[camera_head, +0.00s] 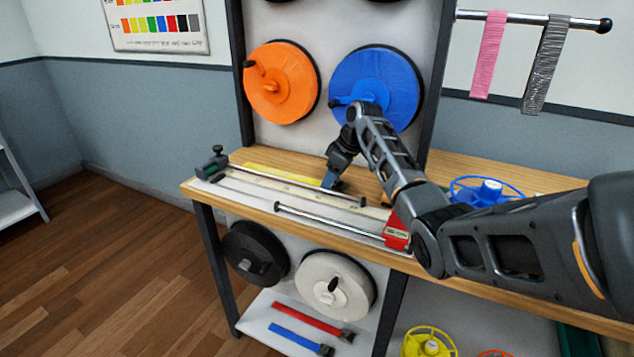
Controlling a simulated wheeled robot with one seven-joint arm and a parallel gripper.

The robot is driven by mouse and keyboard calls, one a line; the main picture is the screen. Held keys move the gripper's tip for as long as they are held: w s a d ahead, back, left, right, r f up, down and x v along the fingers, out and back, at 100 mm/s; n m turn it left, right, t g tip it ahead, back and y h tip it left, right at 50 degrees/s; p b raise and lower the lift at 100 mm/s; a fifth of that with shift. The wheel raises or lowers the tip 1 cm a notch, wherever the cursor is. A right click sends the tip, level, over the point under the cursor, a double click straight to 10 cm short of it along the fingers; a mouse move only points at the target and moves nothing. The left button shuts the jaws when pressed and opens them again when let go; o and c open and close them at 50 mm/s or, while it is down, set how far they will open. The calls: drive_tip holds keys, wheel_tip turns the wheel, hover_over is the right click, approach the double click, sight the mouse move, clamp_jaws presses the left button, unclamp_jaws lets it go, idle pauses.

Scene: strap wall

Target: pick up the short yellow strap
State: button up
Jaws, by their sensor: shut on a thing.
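A flat yellow strap (280,173) lies on the wooden bench, along the back of the metal rod and measuring strip. My gripper (331,182) is at the right end of this strap, low over the bench top. It is shut on that end of the strap. The fingertips are small in the picture, and the arm hides part of the bench to the right of them.
A metal rod (300,186) with a dark green clamp (212,164) lies along the bench. A red block (397,232) stands near the front edge. Orange (283,83) and blue (393,78) reels hang behind. Pink (487,55) and grey (546,65) straps hang at right.

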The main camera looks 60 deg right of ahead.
drive_tip(key=shift+c, duration=1)
drive_tip(key=shift+r, duration=0.15)
